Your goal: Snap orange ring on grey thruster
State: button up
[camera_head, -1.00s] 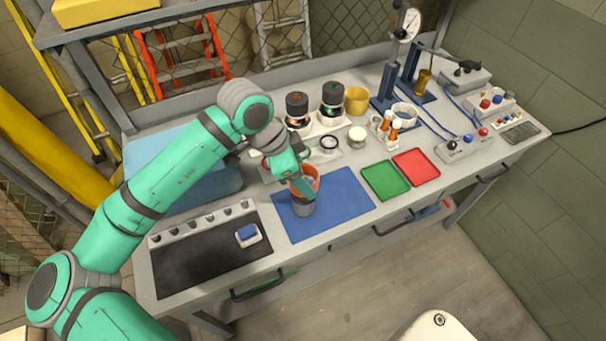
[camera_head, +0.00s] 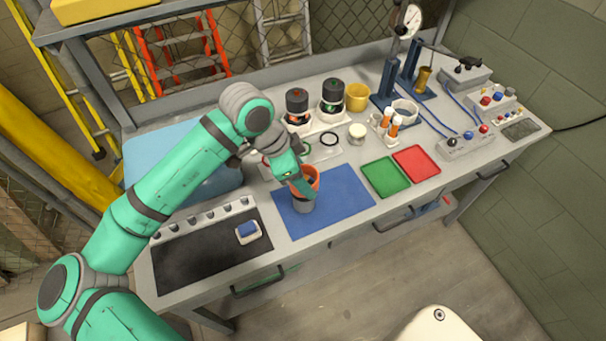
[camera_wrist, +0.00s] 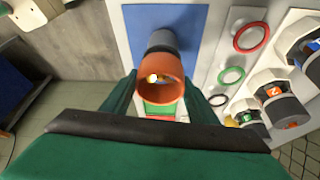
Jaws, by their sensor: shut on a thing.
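The orange ring (camera_head: 313,174), a short wide tube, is held between the fingers of my gripper (camera_head: 304,184). In the wrist view the orange ring (camera_wrist: 162,72) fills the space between the two green fingers, and a small bright spot shows inside it. The grey thruster (camera_head: 303,205) stands on the blue mat (camera_head: 345,195), directly under the ring. In the wrist view the thruster (camera_wrist: 161,42) lies right behind the ring, in line with it. The ring meets or overlaps the thruster's top; I cannot tell whether it is fully seated. The fingers hide part of the joint.
Green (camera_head: 386,180) and red (camera_head: 416,166) trays lie right of the mat. A black mat (camera_head: 205,262) with a small blue-topped block (camera_head: 248,231) lies left. The mat's right half is clear.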

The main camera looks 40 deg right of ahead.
jog(key=shift+f, duration=0.75)
dwell(0.3)
dwell(0.4)
jog(key=o, duration=1.1)
jog(key=shift+r, duration=0.1)
jog(key=v, duration=1)
jog(key=shift+a+r, duration=0.25)
